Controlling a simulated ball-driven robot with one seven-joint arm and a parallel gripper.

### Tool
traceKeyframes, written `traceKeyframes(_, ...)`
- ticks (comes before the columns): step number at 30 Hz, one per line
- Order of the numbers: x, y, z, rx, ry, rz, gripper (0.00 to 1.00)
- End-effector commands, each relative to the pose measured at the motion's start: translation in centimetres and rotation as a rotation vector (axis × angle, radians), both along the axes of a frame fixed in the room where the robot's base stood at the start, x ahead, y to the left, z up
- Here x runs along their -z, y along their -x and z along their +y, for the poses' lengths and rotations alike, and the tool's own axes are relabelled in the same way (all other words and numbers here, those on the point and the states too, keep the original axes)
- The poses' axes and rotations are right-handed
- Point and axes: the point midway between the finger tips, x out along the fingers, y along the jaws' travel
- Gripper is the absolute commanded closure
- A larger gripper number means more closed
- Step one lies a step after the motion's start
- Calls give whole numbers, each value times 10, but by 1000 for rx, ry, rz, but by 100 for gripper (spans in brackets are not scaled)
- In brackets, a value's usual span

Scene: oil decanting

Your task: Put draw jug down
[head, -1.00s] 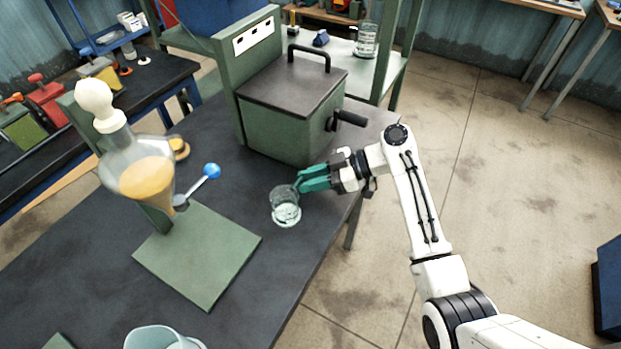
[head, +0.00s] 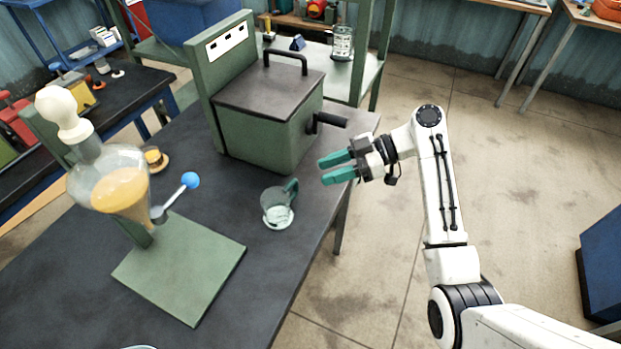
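The draw jug (head: 276,209), a small clear jug with a greenish handle on its right, stands upright on the dark workbench (head: 262,258), near its right edge. It looks to sit on a pale round base or coaster; I cannot tell which. My gripper (head: 321,171) has teal fingers spread apart with nothing between them. It is to the upper right of the jug, clear of its handle, near the bench edge.
A glass separating funnel (head: 112,182) with amber oil and a blue-knobbed tap (head: 190,180) stands left of the jug over a green plate (head: 180,267). A green lidded box (head: 268,120) with a side crank (head: 330,120) stands behind the jug. Open floor lies to the right.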

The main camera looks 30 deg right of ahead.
Motion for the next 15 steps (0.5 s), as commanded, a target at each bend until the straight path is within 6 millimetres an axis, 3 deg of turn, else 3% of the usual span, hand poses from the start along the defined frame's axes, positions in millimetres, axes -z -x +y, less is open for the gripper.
traceKeyframes(6,-9,7,-19,0,1,-2,61)
traceKeyframes(15,-10,9,-22,0,0,-1,61)
